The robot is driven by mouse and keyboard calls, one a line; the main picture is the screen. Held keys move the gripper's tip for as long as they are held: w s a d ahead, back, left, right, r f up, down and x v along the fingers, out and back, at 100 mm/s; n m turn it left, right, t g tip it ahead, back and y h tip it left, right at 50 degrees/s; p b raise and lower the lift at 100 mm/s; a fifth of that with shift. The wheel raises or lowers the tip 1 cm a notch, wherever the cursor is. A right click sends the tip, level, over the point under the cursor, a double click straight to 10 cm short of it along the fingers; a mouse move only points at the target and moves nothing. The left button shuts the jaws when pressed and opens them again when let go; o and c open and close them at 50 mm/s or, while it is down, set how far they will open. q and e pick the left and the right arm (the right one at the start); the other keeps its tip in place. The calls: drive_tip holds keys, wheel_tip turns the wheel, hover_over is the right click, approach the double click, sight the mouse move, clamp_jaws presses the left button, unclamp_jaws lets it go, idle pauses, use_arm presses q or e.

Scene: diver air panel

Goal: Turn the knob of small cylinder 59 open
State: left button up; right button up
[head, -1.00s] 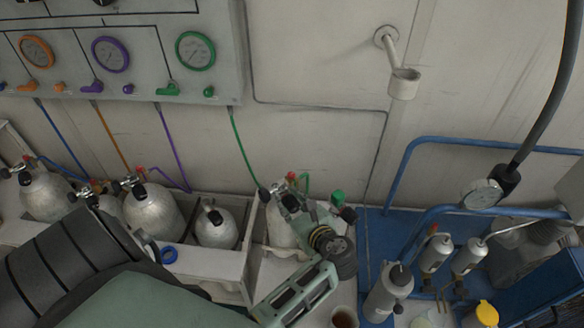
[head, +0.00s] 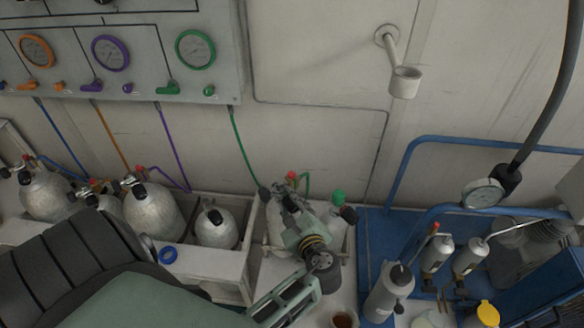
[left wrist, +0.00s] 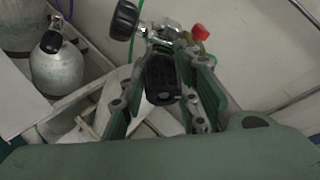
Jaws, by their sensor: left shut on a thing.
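A small silver cylinder (head: 274,222) stands in the white rack below the green hose. I cannot read its number in these views. My left gripper (head: 287,201) reaches over it from the lower right and partly hides it. In the left wrist view the fingers (left wrist: 167,82) are shut on a black knob (left wrist: 163,76) of the valve. The silver valve body (left wrist: 166,32) shows just past the fingertips, with a red knob (left wrist: 201,33) on the right and another black knob (left wrist: 126,19) on the left. My right gripper is not in view.
Several silver cylinders (head: 153,213) stand in the white rack to the left. The gauge panel (head: 150,60) is above. A blue frame (head: 408,152) stands at the right.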

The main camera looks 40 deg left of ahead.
use_arm(q)
drive_tip(key=shift+s+f+n+t+b, duration=0.1)
drive_tip(key=shift+f+n+t+b, duration=0.15)
drive_tip(key=shift+n+b, duration=0.3)
drive_tip(key=shift+r, duration=0.1)
drive_tip(key=o, duration=1.1)
drive_tip(key=v, duration=1.2)
drive_tip(key=shift+s, duration=0.1)
drive_tip(key=shift+c, duration=0.3)
